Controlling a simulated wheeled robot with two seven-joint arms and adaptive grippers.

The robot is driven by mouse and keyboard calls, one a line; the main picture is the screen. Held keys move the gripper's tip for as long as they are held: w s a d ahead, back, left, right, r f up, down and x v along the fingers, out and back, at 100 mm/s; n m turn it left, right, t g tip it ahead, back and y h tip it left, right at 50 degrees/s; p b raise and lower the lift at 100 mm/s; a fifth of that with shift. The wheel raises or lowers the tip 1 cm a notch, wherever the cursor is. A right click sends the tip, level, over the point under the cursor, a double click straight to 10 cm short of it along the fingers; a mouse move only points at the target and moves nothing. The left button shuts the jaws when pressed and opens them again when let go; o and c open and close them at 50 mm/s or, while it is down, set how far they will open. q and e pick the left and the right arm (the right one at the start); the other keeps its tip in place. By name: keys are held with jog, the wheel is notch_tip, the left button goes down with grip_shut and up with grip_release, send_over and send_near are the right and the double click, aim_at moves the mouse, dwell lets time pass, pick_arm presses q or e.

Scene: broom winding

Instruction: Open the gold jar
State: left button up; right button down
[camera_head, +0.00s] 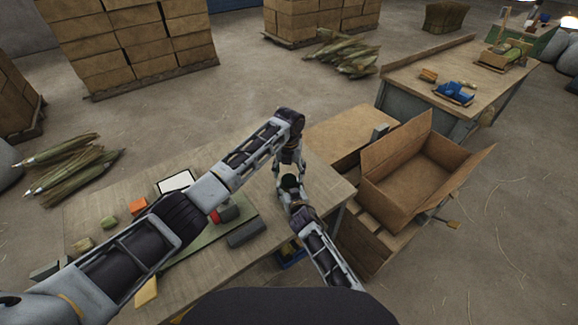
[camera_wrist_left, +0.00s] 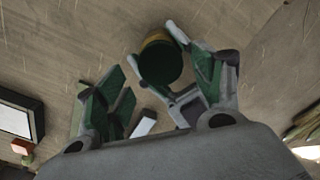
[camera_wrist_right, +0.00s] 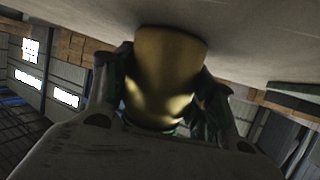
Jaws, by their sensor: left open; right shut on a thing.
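The gold jar (camera_wrist_right: 168,70) fills the middle of the right wrist view, close to the wooden tabletop. My right gripper (camera_wrist_right: 162,100) is shut on it, with a finger on each side. In the left wrist view the jar's round dark green top (camera_wrist_left: 160,63) shows, with a gold edge behind it. In the head view my left gripper (camera_head: 289,160) points down above my right gripper (camera_head: 296,197); the jar is mostly hidden.
The table (camera_head: 330,190) holds a black-framed white panel (camera_head: 175,182), an orange block (camera_head: 137,205) and a dark grey block (camera_head: 246,234) left of the grippers. An open cardboard box (camera_head: 400,190) stands to the right. The table's right edge is close to the grippers.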

aim_at(289, 179)
pick_arm(q)
jog(key=shift+f, duration=1.5)
